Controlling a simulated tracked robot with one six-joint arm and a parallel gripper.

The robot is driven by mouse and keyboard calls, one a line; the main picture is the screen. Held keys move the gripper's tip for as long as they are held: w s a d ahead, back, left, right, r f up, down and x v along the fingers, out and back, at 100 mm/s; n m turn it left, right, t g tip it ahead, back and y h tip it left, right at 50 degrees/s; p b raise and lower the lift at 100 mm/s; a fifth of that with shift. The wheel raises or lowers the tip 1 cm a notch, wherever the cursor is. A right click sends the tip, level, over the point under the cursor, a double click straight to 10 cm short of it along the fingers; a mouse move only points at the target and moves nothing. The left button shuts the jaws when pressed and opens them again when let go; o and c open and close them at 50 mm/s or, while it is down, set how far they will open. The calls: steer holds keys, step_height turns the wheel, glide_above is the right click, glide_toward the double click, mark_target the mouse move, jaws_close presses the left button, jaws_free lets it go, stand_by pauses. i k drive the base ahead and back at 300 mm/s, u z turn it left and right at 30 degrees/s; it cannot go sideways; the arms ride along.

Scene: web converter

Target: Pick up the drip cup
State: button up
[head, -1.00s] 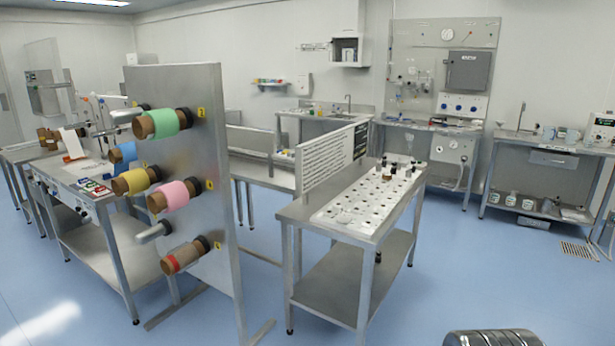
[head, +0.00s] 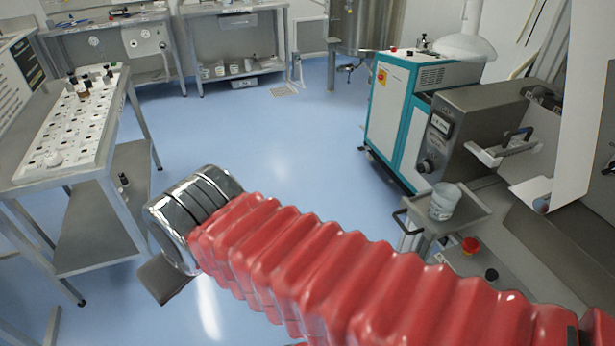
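A translucent whitish cup (head: 444,201) stands upright on a small grey side tray at the right in the head view. It looks like the drip cup, though no label can be read. My arm, with red bellows and a silver ribbed joint, reaches across the lower middle of the view, left of and nearer than the cup. A dark grey part of my arm shows below the silver joint. No gripper fingers can be made out. Nothing of mine touches the cup.
A grey side tray (head: 468,214) holds the cup, beside a grey machine (head: 480,125) and a teal-and-white cabinet (head: 396,125). A red knob (head: 470,245) sits below it. A steel table with a white holed board (head: 75,130) stands at left. Blue floor (head: 280,130) is open between.

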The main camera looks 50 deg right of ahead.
mark_target(444, 200)
steer(key=z, duration=2.2)
steer(key=k, duration=0.65)
steer(key=z, duration=0.45)
steer(key=i, duration=0.5)
steer(key=u, duration=0.05)
